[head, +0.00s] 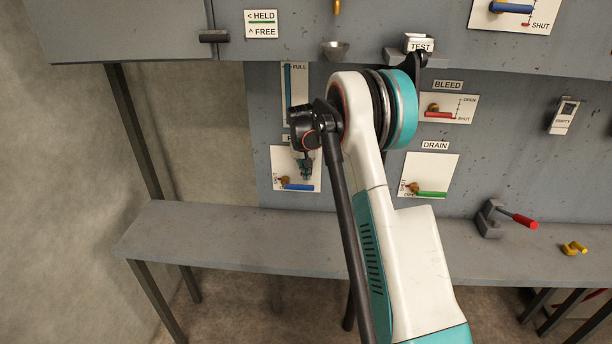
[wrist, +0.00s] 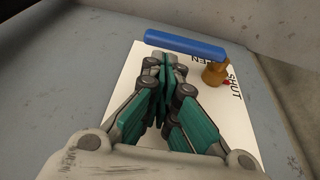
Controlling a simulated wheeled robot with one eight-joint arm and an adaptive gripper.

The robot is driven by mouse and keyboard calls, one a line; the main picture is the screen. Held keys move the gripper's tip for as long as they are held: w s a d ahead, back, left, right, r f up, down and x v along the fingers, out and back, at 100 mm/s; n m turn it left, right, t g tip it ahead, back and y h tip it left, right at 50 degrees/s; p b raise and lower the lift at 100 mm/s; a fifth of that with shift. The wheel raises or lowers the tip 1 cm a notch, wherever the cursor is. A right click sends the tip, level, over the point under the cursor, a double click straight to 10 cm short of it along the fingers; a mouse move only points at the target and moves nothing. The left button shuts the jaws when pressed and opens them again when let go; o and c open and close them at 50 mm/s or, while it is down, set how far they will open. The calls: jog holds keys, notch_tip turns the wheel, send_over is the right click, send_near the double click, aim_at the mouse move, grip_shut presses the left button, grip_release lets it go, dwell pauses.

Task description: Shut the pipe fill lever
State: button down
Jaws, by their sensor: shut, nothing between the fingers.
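The blue lever (head: 299,187) sits on a white plate (head: 278,161) low on the grey panel in the head view, turned on a brass pivot (head: 284,181). Its handle lies horizontal, pointing right. In the wrist view the blue handle (wrist: 185,43) lies along the partly hidden OPEN marking, and SHUT is printed beyond the brass pivot (wrist: 215,74). My gripper (head: 306,173) is shut and empty, in front of the plate just above the handle. It also shows in the wrist view (wrist: 161,62), its tips close to the handle; contact cannot be told. The label above is mostly hidden.
A blue FULL gauge (head: 288,86) is above the plate. A red BLEED lever (head: 439,114) and a green DRAIN lever (head: 431,194) are to the right, beyond my arm. A grey bench (head: 220,235) runs below, clear at left; a red-handled part (head: 520,219) stands at right.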

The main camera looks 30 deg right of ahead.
jog(key=v, duration=1)
jog(key=shift+s+d+r+p, duration=0.25)
jog(key=shift+d+r+p, duration=0.05)
jog(key=shift+r+p, duration=0.15)
